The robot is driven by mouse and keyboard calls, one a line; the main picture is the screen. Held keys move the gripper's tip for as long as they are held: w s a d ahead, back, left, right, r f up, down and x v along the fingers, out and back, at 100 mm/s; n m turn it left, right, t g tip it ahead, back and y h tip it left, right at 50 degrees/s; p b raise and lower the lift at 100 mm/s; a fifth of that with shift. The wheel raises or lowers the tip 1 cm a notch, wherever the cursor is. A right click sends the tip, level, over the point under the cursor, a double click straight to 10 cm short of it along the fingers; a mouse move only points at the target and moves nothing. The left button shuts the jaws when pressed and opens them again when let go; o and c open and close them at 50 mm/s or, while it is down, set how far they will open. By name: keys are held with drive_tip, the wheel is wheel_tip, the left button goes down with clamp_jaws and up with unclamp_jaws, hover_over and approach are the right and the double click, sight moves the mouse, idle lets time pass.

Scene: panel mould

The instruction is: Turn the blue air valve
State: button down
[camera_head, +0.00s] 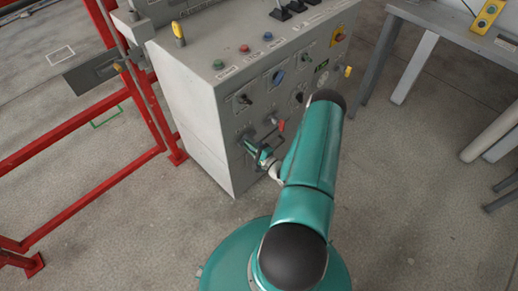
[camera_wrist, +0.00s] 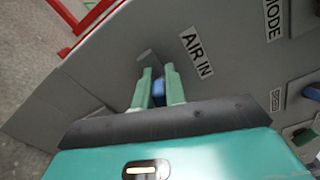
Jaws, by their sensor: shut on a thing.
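The blue air valve (camera_wrist: 158,89) shows in the wrist view as a small blue handle below the "AIR IN" label (camera_wrist: 196,53). My gripper (camera_wrist: 158,74) has its two green fingers on either side of the blue handle and is shut on it. The fingers and palm hide much of the valve. In the head view my gripper (camera_head: 251,143) is at the lower left of the grey control cabinet's front (camera_head: 215,160). The valve cannot be made out there behind my gripper.
The cabinet front carries several knobs, including a blue knob (camera_head: 279,76) and a red-handled part (camera_head: 281,125). Red railing (camera_head: 75,128) stands on the left. A grey table (camera_head: 455,32) stands at the right. The floor between is clear.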

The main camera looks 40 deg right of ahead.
drive_tip(key=n, duration=0.1)
drive_tip(key=f+n, duration=0.1)
drive_tip(key=n, duration=0.1)
drive_tip(key=shift+n, duration=0.3)
drive_tip(key=shift+s, duration=0.1)
drive_tip(key=c, duration=1.4)
unclamp_jaws()
drive_tip(key=shift+c, duration=0.2)
drive_tip(key=s, duration=1.3)
drive_tip(key=shift+s+d, duration=0.15)
drive_tip(key=shift+s, duration=0.2)
